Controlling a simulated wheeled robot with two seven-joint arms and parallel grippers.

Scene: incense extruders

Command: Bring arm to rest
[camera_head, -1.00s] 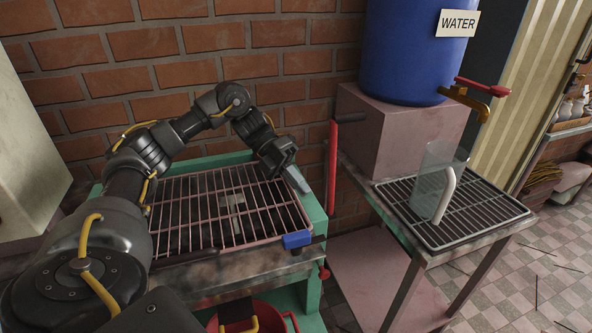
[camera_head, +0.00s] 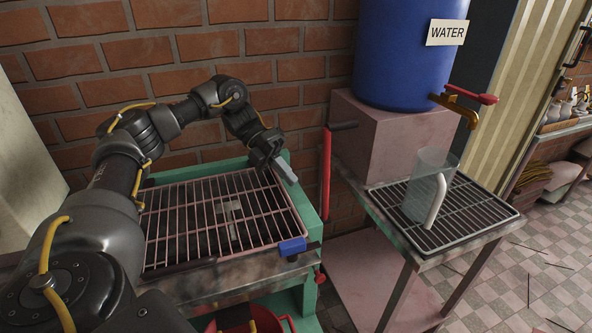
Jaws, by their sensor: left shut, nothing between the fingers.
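My left arm comes in from the left and reaches over the grill rack. My left gripper (camera_head: 285,170) is shut and empty, above the back right corner of the rack. The wire rack (camera_head: 190,215) lies on the green-framed stand (camera_head: 307,196) with a blue block (camera_head: 292,246) at its front right corner. My right gripper is not in view.
A blue water barrel (camera_head: 405,50) with a red-handled tap (camera_head: 462,105) stands on a pink block (camera_head: 375,140). A clear jug (camera_head: 424,185) stands on the grated side table (camera_head: 470,215). A red lever (camera_head: 326,172) hangs between stand and table. A brick wall is behind.

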